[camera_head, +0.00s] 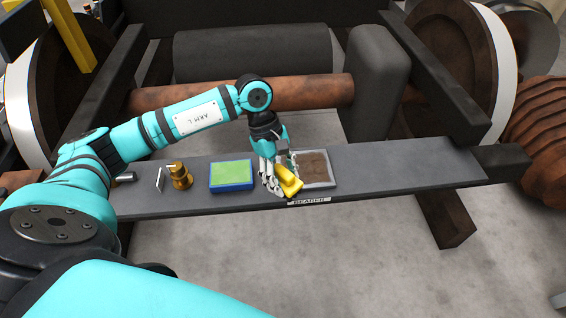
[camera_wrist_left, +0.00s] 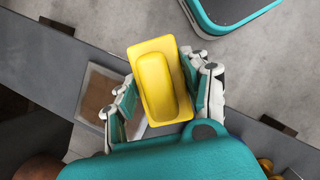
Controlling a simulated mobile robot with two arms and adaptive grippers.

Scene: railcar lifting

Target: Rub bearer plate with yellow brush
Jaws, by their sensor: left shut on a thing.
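The yellow brush (camera_head: 287,181) is held in my left gripper (camera_head: 279,177), which is shut on it. It also fills the middle of the left wrist view (camera_wrist_left: 158,82), between the fingers (camera_wrist_left: 160,95). The bearer plate (camera_head: 315,168) is a brown, rusty-looking rectangle with a pale grey border, lying on the dark grey beam. The brush is at the plate's left edge, tilted; I cannot tell whether it touches. In the left wrist view the plate (camera_wrist_left: 99,92) is partly hidden by the gripper and brush. My right gripper is not in view.
On the beam (camera_head: 420,165), left of the plate, stand a blue box with a green top (camera_head: 231,175), a brass fitting (camera_head: 179,176) and a small white upright piece (camera_head: 159,179). A "BEARER" label (camera_head: 309,200) is on the front edge. Wheels and a rusty axle (camera_head: 310,90) lie behind.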

